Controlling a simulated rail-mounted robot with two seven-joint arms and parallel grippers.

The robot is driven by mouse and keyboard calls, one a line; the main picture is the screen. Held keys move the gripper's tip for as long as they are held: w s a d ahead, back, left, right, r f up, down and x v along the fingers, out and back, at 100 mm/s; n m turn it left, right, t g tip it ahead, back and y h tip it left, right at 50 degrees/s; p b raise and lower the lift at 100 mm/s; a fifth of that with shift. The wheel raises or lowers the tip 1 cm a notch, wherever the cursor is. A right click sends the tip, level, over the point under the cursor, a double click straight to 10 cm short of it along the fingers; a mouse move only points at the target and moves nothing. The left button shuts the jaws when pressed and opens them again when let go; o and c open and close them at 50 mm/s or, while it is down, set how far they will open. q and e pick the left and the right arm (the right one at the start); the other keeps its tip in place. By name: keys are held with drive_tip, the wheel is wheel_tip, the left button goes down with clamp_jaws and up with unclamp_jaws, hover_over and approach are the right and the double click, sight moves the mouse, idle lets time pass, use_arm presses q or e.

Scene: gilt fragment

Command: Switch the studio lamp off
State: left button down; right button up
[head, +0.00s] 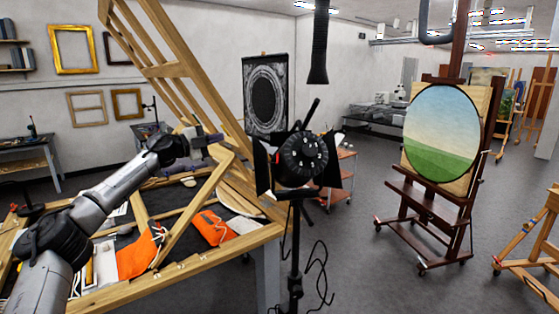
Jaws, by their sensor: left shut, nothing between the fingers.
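The studio lamp (302,158) is a black head with flaps on both sides, on a black stand (295,245) right of the workbench. A round back with white marks faces me, with a small red spot (277,157) at its left. I cannot tell whether the lamp is lit. My left gripper (214,139) is shut and empty, left of the lamp and apart from it, above the bench; its tips are small and dark against the wooden frame. My right gripper is out of view.
The workbench (215,262) holds orange cloths (212,228) and tools. A large leaning wooden frame (185,70) rises behind my left gripper. Cables hang beside the lamp stand. A black hose (318,50) hangs above. An easel with an oval painting (440,135) stands right; floor between is clear.

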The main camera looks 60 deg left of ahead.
use_arm(q)
drive_tip(key=s+d+f+m+g+h, duration=0.1)
drive_tip(key=s+d+f+g+h, duration=0.1)
drive_tip(key=d+f+g+h, duration=0.2)
drive_tip(key=d+h, duration=0.2)
drive_tip(key=shift+d+g+h, duration=0.3)
drive_tip(key=shift+g, duration=0.1)
drive_tip(key=shift+r, duration=0.1)
drive_tip(key=p, duration=0.9)
approach(277, 159)
drive_tip(key=f+p+x, duration=0.1)
drive_tip(key=p+x, duration=0.4)
drive_tip(key=x, duration=0.2)
drive_tip(key=shift+w+a, duration=0.15)
drive_tip(key=shift+w, duration=0.15)
